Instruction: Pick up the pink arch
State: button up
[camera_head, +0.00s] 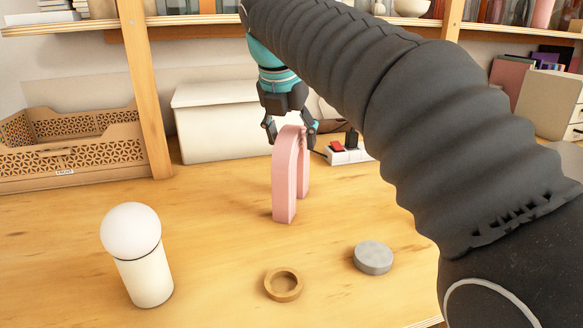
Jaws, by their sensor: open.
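The pink arch (286,183) stands upright on the wooden table, seen nearly edge-on, near the middle of the view. My gripper (291,132) points down at the top of the arch. Its two fingers are open, one on the left and one on the right of the arch's top. I cannot tell whether either finger touches the arch. The arch's far leg is partly hidden behind its near leg.
A white lamp with a round top (137,255) stands at the front left. A wooden ring (283,284) and a grey disc (373,257) lie in front. Behind are a wooden crate (75,160), a white box (215,120) and a power strip (346,153). The table (215,240) is clear left of the arch.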

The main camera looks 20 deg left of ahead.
jog(key=shift+w+f, duration=0.15)
jog(key=shift+f, duration=0.15)
grip_shut()
jog(key=shift+r, duration=0.2)
